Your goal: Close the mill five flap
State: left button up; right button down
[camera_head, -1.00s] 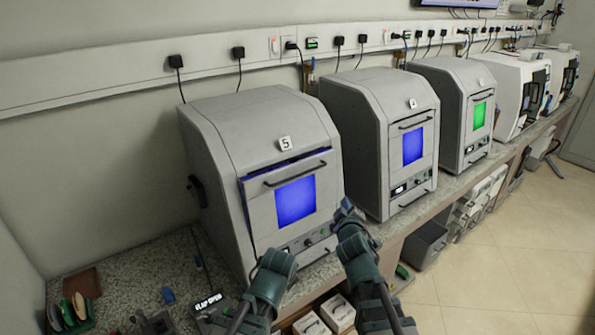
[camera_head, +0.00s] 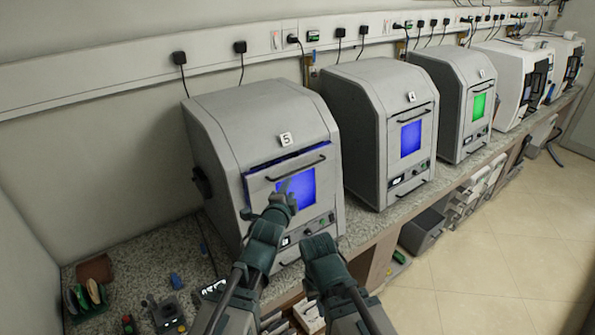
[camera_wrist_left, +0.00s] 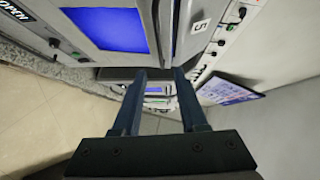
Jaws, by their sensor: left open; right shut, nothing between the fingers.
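Mill five is the grey cabinet (camera_head: 260,115) with the "5" label, nearest on the bench. Its flap (camera_head: 262,192), with a blue window and a dark bar handle (camera_head: 318,161), leans out at the top, leaving a blue-lit gap. My left gripper (camera_head: 284,187) is open in front of the flap, overlapping the window's lower left. In the left wrist view, its spread fingers (camera_wrist_left: 160,75) point along the flap (camera_wrist_left: 150,12); contact cannot be told. My right gripper (camera_head: 318,243) is shut and empty, lower, before the mill's base.
A similar mill labelled 4 (camera_head: 365,110) stands to the right, with more machines beyond. Loose small items, including a red-and-green rack (camera_head: 88,295), lie on the bench (camera_head: 150,250) at left. The floor (camera_head: 480,265) at right is clear.

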pick_arm(q)
jog(key=shift+w, duration=0.1)
jog(key=b+x, duration=0.3)
jog(key=x, duration=1)
jog(key=shift+w+f, duration=0.25)
jog(key=shift+w, duration=0.05)
grip_shut()
jog(key=shift+s, duration=0.1)
dwell(0.7)
